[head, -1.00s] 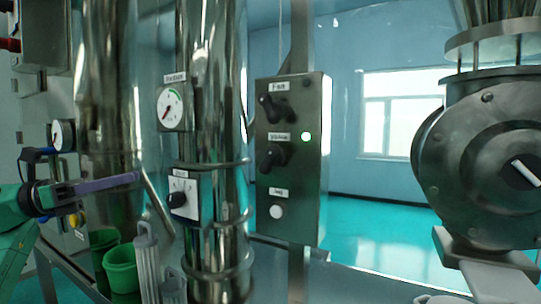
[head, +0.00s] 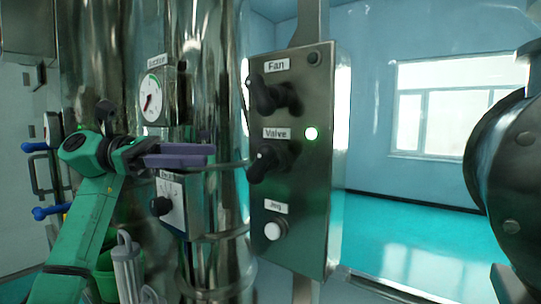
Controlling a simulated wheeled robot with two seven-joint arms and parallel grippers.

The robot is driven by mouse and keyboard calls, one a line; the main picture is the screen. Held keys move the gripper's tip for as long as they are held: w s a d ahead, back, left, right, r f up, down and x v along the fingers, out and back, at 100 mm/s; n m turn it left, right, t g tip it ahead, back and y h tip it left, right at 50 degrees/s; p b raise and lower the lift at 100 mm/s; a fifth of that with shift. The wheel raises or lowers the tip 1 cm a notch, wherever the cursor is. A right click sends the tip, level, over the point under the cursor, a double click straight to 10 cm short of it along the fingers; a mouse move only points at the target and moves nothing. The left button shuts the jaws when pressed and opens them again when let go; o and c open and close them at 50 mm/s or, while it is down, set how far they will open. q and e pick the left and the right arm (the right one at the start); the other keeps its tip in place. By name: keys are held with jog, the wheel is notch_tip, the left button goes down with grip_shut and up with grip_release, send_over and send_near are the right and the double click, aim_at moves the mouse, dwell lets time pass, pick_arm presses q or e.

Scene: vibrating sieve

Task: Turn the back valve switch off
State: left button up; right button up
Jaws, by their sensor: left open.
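The valve switch (head: 265,163) is a black rotary knob under a white "Valve" label on a grey metal control box (head: 318,185) in the middle of the head view. My left gripper (head: 212,155), with purple fingers, is open and empty. It points right, to the left of the valve knob, and appears apart from it. My right gripper is not in view.
On the same box are the fan knob (head: 270,95) above and a white jog button (head: 273,231) below. A round dial gauge (head: 153,98) and a smaller dial box (head: 172,205) are mounted by the shiny pipes. A large round metal housing (head: 508,165) stands at the right.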

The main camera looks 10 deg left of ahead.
pick_arm(q)
send_near(265, 157)
jog(key=d, duration=0.3)
jog(key=w+d, duration=0.1)
jog(key=d, duration=0.1)
jog(key=w+d+p, duration=0.2)
jog(key=d, duration=0.1)
jog(key=shift+d, duration=0.7)
jog(key=shift+s, duration=0.3)
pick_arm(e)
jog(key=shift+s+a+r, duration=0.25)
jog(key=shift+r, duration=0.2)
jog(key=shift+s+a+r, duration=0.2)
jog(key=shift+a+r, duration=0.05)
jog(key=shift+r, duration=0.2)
pick_arm(q)
jog(key=shift+w+f, duration=0.1)
grip_shut()
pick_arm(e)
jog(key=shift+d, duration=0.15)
